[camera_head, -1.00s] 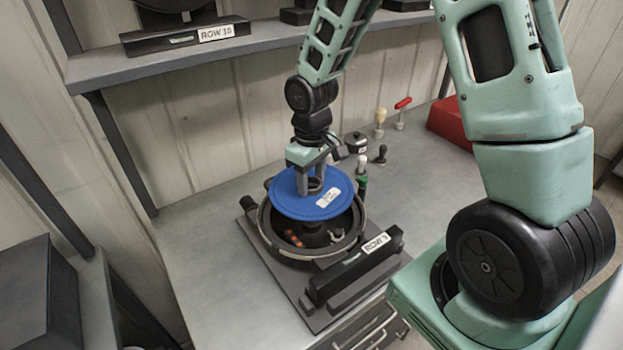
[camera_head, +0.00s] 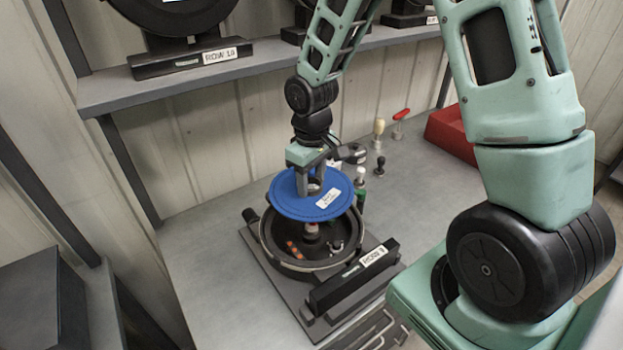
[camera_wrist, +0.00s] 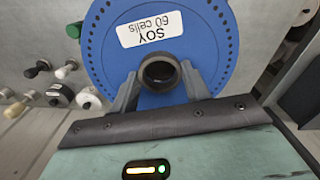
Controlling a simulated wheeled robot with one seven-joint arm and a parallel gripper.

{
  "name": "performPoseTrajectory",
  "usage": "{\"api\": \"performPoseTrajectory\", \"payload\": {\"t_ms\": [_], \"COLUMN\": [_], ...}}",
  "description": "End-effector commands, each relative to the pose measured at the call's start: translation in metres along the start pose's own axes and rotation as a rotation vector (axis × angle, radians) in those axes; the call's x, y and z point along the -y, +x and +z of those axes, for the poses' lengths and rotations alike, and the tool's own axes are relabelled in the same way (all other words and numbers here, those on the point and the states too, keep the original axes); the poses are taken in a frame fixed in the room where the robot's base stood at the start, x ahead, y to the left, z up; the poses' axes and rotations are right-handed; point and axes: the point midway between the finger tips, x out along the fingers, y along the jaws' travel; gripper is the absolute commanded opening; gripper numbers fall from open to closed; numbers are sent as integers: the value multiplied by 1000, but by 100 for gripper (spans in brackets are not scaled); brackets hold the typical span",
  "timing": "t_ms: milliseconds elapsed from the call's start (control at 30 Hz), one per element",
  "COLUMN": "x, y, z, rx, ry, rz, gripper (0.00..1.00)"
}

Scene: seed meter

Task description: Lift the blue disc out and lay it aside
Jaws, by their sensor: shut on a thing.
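The blue disc (camera_head: 290,204) is flat and round with a white label, held roughly level above the open black seed meter (camera_head: 275,238). In the wrist view the disc (camera_wrist: 215,30) shows small holes around its rim and the label reads "SOY 60 cells". My gripper (camera_head: 308,184) is above the disc, its fingers shut on the raised hub at the disc's middle. The hub, a dark ring (camera_wrist: 160,72), sits between the two fingers in the wrist view. The meter's black bowl shows below the disc, with orange pieces inside. The disc hides the bowl's back part.
A bar labelled ROW 9 (camera_head: 352,274) stands at the meter's front right. Small knobs and a red-handled tool (camera_head: 400,117) stand behind. A red bin (camera_head: 452,132) is at the back right. The bench (camera_head: 195,250) is clear to the left. A shelf (camera_head: 270,68) runs above.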

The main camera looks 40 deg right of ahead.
Motion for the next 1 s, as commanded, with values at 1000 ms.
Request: {"api": "performPoseTrajectory", "payload": {"t_ms": [1000], "x": [0], "y": [-27], "z": [0], "rx": [0], "ry": [0], "rz": [0], "gripper": [25]}}
